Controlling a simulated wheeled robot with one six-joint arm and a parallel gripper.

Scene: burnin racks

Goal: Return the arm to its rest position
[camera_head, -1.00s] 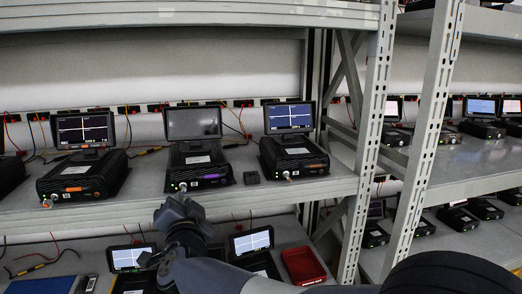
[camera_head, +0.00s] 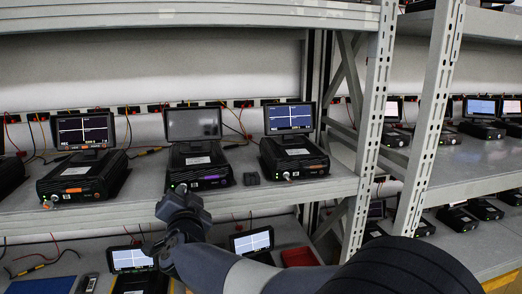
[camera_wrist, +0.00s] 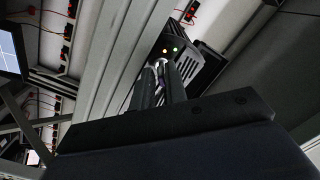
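My dark grey gripper (camera_head: 180,192) is in front of the shelf edge, just below and overlapping the front of the middle test unit (camera_head: 200,165). That unit is a black box with a purple label and a blank grey screen. Its front-left knob is hidden behind my gripper. In the wrist view, my gripper's two fingers (camera_wrist: 161,84) point at a black unit (camera_wrist: 196,66) with an orange and a green light. The fingers are close together with a narrow pale strip between them; whether they are shut or touch the unit cannot be told.
A left unit (camera_head: 83,178) and a right unit (camera_head: 293,157) with lit screens stand on the same shelf (camera_head: 260,197). Below are more units and a red bin (camera_head: 300,256). A perforated post (camera_head: 370,125) stands to the right.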

